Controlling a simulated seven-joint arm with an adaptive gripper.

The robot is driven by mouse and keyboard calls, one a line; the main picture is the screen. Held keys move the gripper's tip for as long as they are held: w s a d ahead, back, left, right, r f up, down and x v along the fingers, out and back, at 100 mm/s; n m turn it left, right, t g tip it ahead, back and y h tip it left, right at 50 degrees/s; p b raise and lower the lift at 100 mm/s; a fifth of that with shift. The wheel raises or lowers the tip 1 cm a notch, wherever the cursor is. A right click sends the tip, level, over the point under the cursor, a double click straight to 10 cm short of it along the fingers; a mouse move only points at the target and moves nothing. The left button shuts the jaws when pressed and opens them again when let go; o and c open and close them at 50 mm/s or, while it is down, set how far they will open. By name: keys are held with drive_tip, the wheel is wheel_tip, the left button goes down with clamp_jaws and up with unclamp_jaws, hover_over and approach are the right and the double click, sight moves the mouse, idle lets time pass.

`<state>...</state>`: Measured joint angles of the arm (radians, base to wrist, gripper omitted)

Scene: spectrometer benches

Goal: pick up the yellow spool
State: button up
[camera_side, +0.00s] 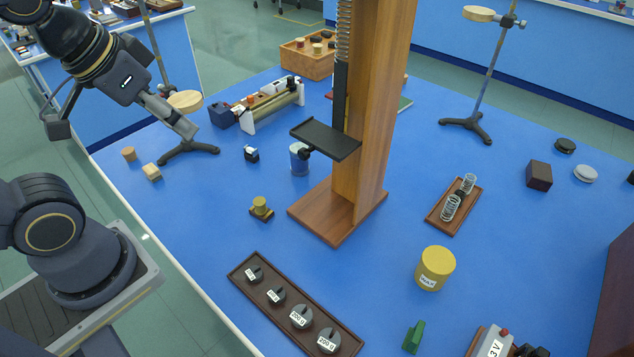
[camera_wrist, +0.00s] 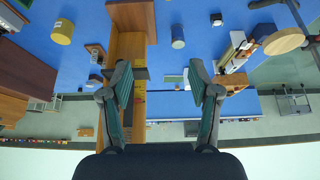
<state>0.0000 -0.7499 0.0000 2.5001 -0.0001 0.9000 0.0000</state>
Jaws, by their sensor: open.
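A small yellow spool-like piece (camera_side: 260,204) sits upright on a dark square base on the blue bench, left of the wooden stand's foot in the side view. I cannot make it out in the wrist view. My gripper (camera_side: 188,130) is at the upper left, above the bench and well apart from this piece. In the wrist view, my gripper (camera_wrist: 165,82) shows two fingers spread wide with nothing between them. A larger yellow tub with a label (camera_side: 435,268) stands at the right front; it also shows in the wrist view (camera_wrist: 62,32).
A tall wooden stand (camera_side: 372,130) with a black shelf (camera_side: 325,139) rises mid-bench. A dark tray of labelled weights (camera_side: 243,277) lies in front. A ring stand (camera_side: 188,150) is close to my gripper. Bench between tray and spool is clear.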

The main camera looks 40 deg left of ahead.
drive_tip(key=n+g, duration=0.4)
hover_over(260, 201)
wheel_tip(260, 201, down, 12)
drive_tip(key=shift+g, duration=0.8)
drive_tip(key=f, duration=1.4)
drive_tip(key=shift+s+a+f, duration=0.1)
drive_tip(key=shift+s, duration=0.1)
drive_tip(key=shift+w+f, duration=0.2)
drive_tip(key=shift+f, duration=2.85)
clamp_jaws()
